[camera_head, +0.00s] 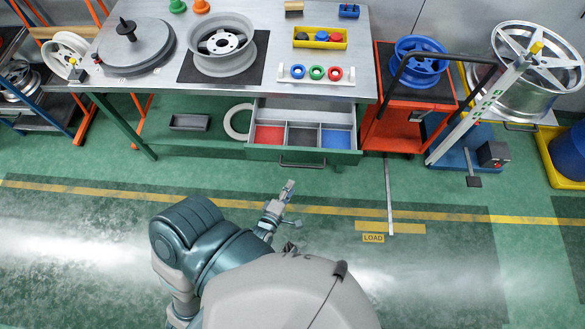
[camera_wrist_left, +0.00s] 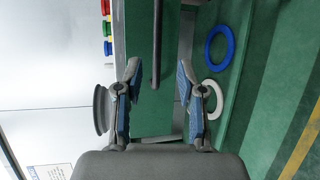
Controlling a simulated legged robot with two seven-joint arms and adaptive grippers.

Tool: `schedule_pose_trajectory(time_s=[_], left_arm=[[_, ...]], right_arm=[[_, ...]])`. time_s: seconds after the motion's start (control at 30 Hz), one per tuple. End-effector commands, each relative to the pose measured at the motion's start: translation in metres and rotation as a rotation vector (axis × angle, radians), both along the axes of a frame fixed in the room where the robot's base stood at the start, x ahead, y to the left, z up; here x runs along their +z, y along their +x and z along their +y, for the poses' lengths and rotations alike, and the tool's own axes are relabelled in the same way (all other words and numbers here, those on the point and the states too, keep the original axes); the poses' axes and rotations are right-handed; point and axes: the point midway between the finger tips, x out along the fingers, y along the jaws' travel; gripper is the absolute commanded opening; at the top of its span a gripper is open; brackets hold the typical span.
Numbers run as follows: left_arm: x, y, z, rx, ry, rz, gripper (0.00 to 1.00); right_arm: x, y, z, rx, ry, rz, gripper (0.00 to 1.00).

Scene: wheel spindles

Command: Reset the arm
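My left arm (camera_head: 190,245) reaches forward from the bottom of the head view. My left gripper (camera_head: 287,204) is over the green floor, in front of the workbench and apart from it. In the left wrist view its two blue-padded fingers (camera_wrist_left: 158,82) stand apart with nothing held between them. A dark bar (camera_wrist_left: 157,40) shows beyond the gap between them. My right gripper shows in neither view.
The workbench drawer is open, with red (camera_head: 269,136), grey and blue compartments. A wheel (camera_head: 222,45) rests on a black mat. An orange cart (camera_head: 400,120) with a blue wheel stands right. The floor (camera_head: 100,170) ahead is clear. A blue ring (camera_wrist_left: 220,48) lies low.

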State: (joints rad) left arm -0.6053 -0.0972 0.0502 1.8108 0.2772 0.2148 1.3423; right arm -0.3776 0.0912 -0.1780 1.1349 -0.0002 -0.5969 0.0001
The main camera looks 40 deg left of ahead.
Motion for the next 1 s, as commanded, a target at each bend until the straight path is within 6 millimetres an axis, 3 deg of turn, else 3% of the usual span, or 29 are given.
schedule_pose_trajectory(time_s=[0.27,0.37,0.47,0.57,0.7,0.8,0.9,1.0], left_arm=[[-0.001,0.0,0.0,-0.002,0.002,0.002,0.39],[-0.015,-0.001,-0.006,-0.036,0.047,0.051,0.39],[-0.058,-0.007,-0.023,-0.146,0.189,0.191,0.39],[-0.123,-0.028,-0.045,-0.358,0.425,0.399,0.39],[-0.215,-0.085,-0.06,-0.77,0.799,0.68,0.39],[-0.262,-0.131,-0.055,-1.074,1.02,0.822,0.39],[-0.289,-0.169,-0.042,-1.322,1.169,0.908,0.39],[-0.302,-0.193,-0.032,-1.479,1.246,0.95,0.39]], right_arm=[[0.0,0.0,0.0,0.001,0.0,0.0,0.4],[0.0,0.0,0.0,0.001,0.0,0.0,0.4],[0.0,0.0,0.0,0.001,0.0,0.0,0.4],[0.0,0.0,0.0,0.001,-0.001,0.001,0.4],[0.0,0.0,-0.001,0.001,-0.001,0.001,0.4],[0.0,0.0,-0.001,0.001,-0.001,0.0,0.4],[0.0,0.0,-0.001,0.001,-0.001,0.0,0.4],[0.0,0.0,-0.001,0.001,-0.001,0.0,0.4]])
